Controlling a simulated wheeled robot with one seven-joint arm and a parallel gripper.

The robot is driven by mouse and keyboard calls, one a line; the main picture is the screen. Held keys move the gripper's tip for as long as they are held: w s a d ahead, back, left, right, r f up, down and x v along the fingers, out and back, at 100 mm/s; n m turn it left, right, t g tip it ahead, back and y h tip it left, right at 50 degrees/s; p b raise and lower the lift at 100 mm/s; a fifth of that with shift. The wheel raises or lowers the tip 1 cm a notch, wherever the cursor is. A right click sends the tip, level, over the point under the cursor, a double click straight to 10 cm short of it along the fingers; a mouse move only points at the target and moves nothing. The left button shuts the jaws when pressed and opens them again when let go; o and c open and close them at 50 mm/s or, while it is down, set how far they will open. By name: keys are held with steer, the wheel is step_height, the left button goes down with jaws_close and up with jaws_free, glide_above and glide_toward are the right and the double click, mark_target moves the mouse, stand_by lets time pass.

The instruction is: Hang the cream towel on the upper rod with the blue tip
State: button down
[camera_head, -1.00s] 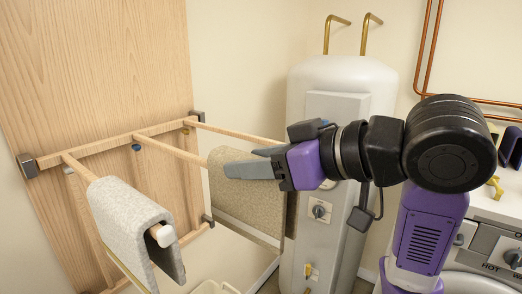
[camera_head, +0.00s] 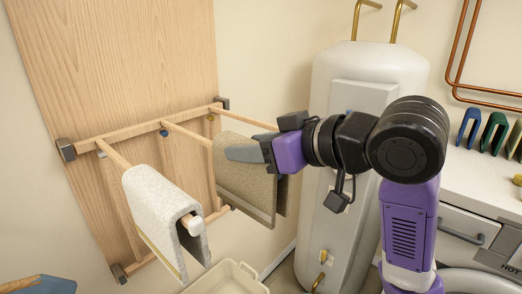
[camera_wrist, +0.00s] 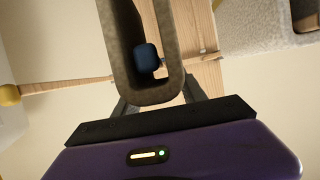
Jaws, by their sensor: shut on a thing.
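The cream towel (camera_head: 246,178), a folded beige speckled cloth, is held over the middle upper rod (camera_head: 188,134), which has a blue mark at its wall end. My gripper (camera_head: 245,154) is shut on the towel at its outer end. In the wrist view the towel (camera_wrist: 176,85) forms a U-shaped fold, and the rod's blue tip (camera_wrist: 146,58) sits inside it. A small gap shows between the tip and the bend of the fold. The rod inside the towel is hidden in the head view.
A whitish towel (camera_head: 155,205) hangs on the left rod with a white tip (camera_head: 193,225). The right rod (camera_head: 245,120) is bare; its yellow tip (camera_wrist: 9,95) shows in the wrist view. A white boiler (camera_head: 350,100) stands close right, and a cream bin (camera_head: 232,278) is below.

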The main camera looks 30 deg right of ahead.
mark_target(226, 133)
steer(key=shift+w+a+b, duration=0.2)
steer(key=shift+w+a, duration=0.25)
steer(key=shift+w, duration=0.9)
steer(key=shift+w+a+b, duration=0.25)
steer(key=shift+w+a, duration=0.15)
steer(key=shift+w, duration=0.95)
steer(key=shift+w+a+b, duration=0.2)
steer(key=shift+w+a, duration=0.25)
steer(key=shift+w, duration=0.9)
steer(key=shift+f+b, duration=0.35)
steer(key=shift+f, duration=0.35)
steer(key=c, duration=0.6)
jaws_free()
